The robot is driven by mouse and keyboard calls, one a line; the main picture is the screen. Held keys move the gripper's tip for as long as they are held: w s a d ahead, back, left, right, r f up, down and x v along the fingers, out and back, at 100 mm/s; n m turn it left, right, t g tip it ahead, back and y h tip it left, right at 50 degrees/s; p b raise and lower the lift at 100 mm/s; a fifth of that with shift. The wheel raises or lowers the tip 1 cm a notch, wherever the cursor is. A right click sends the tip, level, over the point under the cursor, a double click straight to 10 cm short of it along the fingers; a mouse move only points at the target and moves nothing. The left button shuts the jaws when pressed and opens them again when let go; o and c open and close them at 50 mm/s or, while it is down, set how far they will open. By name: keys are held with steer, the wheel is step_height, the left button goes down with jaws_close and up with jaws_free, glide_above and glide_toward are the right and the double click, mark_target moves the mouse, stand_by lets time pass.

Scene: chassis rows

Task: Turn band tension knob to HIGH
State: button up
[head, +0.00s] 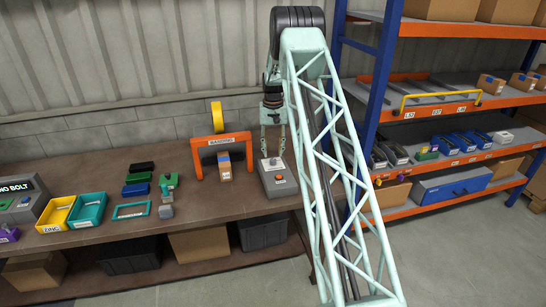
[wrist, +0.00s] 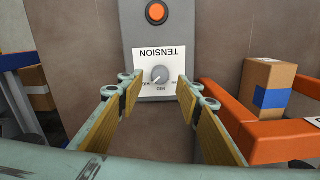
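The band tension knob (wrist: 160,75) is a small grey round knob on a white plate (wrist: 179,56) marked TENSION, upside down in the wrist view. A light pointer mark on it seems to slant to the lower left; MID reads below it, and the side labels are too small to read. The plate is on a grey control box (head: 279,185), which stands on the bench in the head view. My gripper (wrist: 158,92) is open, its two tan-padded fingers on either side of the knob in the picture, apart from it. In the head view my gripper (head: 273,145) points down over the box.
An orange button (wrist: 156,12) is on the same box. An orange banding arch (head: 197,158) with a cardboard box (head: 225,170) stands close to the left in the head view. A blue-and-orange shelf rack (head: 375,100) rises to the right. Bins and blocks lie further left.

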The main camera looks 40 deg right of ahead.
mark_target(273, 159)
step_height(273, 159, up, 8)
steer(key=shift+f, duration=0.15)
stand_by(0.3)
stand_by(0.3)
